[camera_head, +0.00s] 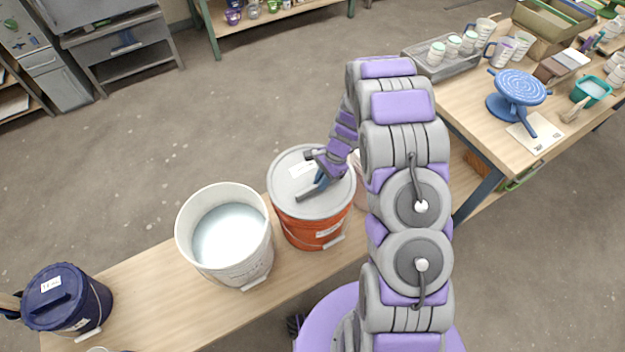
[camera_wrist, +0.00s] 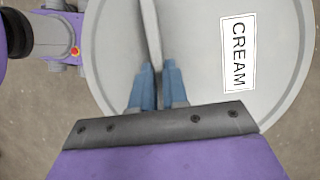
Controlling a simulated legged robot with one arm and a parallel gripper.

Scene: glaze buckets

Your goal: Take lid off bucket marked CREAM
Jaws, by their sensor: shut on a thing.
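The bucket marked CREAM is an orange bucket (camera_head: 316,232) on the wooden bench, with a round light grey lid (camera_head: 290,170) on top. In the wrist view the lid (camera_wrist: 200,50) fills most of the picture, and its white label reads CREAM (camera_wrist: 238,53). A raised grey bar handle (camera_wrist: 151,30) runs across the lid. My gripper (camera_head: 320,184) is over the lid, and its blue fingers (camera_wrist: 158,68) are shut on the lid's handle. The lid appears to sit on the bucket's rim; any small gap is too fine to tell.
A white open bucket (camera_head: 249,262) of pale liquid stands just left of the orange one. A dark blue lidded bucket (camera_head: 68,310) is at the bench's left end. Another pale container is partly hidden behind my arm. A worktable (camera_head: 470,110) with a blue turntable (camera_head: 519,88) stands at right.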

